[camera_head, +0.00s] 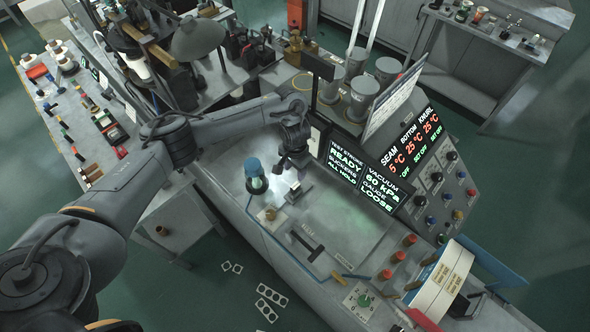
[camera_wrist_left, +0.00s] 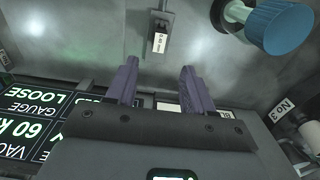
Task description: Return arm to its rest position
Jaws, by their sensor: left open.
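My left arm comes in from the left of the head view and reaches over the grey bench (camera_head: 345,215). My left gripper (camera_head: 283,165) hangs down in front of the display panel, above the bench top. In the left wrist view its two purple-grey fingers (camera_wrist_left: 157,82) are spread apart, with nothing between them. A blue-capped fixture (camera_head: 255,170) stands to the left of the gripper, apart from it; it also shows in the wrist view (camera_wrist_left: 283,27). A small fixture with a white label (camera_head: 293,190) is just below the gripper in the head view. My right gripper is out of view.
The lit display (camera_head: 370,176) stands close to the right of the gripper, with metal canisters (camera_head: 358,95) behind. A black T-shaped handle (camera_head: 306,247) and red knobs (camera_head: 397,257) are on the front bench. A desk lamp (camera_head: 197,38) and tool-covered bench (camera_head: 85,110) are at left.

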